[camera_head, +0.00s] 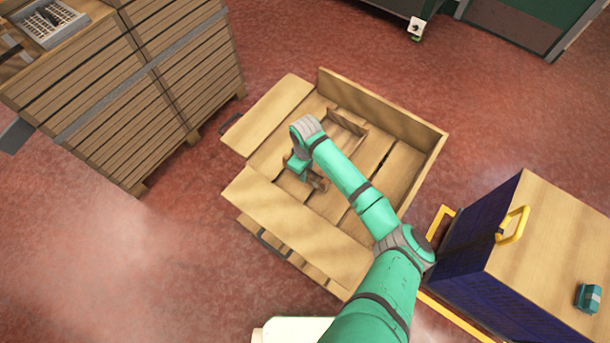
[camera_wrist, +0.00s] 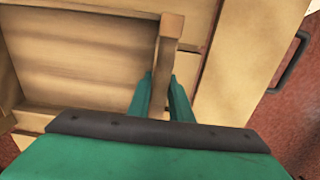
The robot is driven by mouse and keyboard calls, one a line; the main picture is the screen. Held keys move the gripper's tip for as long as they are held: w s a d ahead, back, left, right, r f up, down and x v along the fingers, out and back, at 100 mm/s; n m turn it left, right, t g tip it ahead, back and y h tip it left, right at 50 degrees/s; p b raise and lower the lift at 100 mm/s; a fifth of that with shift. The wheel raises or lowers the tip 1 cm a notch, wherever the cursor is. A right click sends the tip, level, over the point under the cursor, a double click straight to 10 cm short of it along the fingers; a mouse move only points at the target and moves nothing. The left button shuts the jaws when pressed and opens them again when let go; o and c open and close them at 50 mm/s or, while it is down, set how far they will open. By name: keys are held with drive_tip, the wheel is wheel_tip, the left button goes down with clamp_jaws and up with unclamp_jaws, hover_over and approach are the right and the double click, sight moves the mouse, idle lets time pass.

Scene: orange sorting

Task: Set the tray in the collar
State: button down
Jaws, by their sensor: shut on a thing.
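The collar (camera_head: 383,103) is a low wooden frame of broad boards on a slatted pallet in the middle of the head view. The tray (camera_head: 347,123) is a shallow wooden box, seen inside the collar's outline and partly hidden by my arm. My gripper (camera_head: 318,184) points down there, near the collar's left side. In the wrist view my green fingers (camera_wrist: 164,92) are shut on an upright wooden piece at the tray's edge. The tray's floor (camera_wrist: 85,62) spreads left of the fingers. I cannot tell whether the tray touches the slats below.
A tall stack of wooden crates (camera_head: 150,90) stands at the left, with a grey basket (camera_head: 55,22) on top. A blue box with a wooden lid (camera_head: 545,235) and yellow handle stands at the right. Red floor (camera_head: 190,235) is clear at the lower left.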

drive_tip(key=shift+w+a+f, duration=0.15)
drive_tip(key=shift+w+f, duration=0.15)
drive_tip(key=shift+f, duration=0.1)
drive_tip(key=shift+a+f, duration=0.2)
drive_tip(key=shift+f, duration=1.35)
drive_tip(key=shift+d+f, duration=0.1)
drive_tip(key=shift+d, duration=0.25)
drive_tip(key=c, duration=1.6)
unclamp_jaws()
drive_tip(key=shift+a, duration=0.15)
wheel_tip(320, 180, up, 11)
drive_tip(key=shift+w+a+r, duration=0.1)
drive_tip(key=shift+r, duration=0.55)
